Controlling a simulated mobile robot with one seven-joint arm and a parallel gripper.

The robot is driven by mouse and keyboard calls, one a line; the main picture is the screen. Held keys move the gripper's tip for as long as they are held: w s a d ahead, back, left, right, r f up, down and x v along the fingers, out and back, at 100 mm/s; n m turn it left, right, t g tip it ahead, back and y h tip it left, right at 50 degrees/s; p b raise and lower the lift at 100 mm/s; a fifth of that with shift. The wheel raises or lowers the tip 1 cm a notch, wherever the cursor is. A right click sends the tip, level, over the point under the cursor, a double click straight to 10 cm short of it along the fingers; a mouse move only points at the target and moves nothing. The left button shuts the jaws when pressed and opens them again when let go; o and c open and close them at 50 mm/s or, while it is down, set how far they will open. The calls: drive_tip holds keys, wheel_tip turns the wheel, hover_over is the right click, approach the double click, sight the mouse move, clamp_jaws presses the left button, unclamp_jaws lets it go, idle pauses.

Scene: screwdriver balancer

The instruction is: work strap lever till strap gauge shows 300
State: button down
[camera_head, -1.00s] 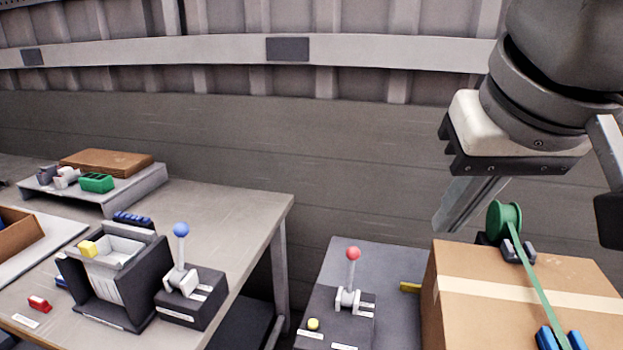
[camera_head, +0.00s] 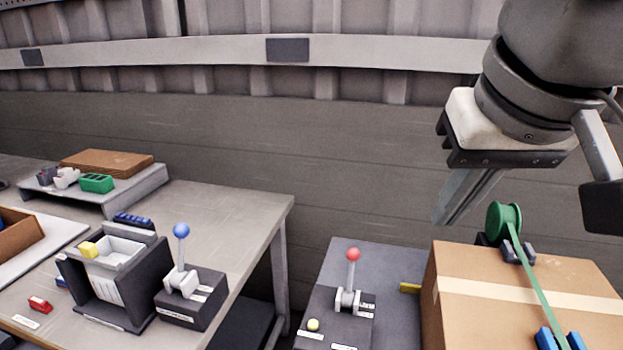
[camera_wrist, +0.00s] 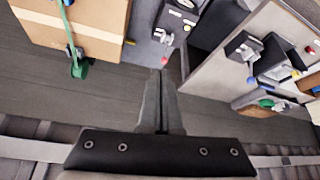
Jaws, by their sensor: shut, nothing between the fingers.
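A lever with a red ball (camera_head: 353,254) stands upright on a dark box with a yellow button (camera_head: 313,324), left of the carton. A second lever with a blue ball (camera_head: 181,231) stands on a dark box on the workbench. I cannot read which is the strap lever, and no gauge reading is legible. A green strap (camera_head: 533,280) runs from a green reel (camera_head: 504,221) over the carton (camera_head: 470,311). My gripper (camera_head: 441,217) is shut and empty, up and right of the red ball and apart from it. In the wrist view the red ball (camera_wrist: 164,60) appears just beyond my fingertips (camera_wrist: 160,76).
Open air lies between my gripper and the red-ball lever.

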wheel_tip(320, 180, up, 7)
drive_tip(key=p, duration=0.5)
drive_tip(key=shift+f, duration=0.1)
drive_tip(key=shift+w, duration=0.15)
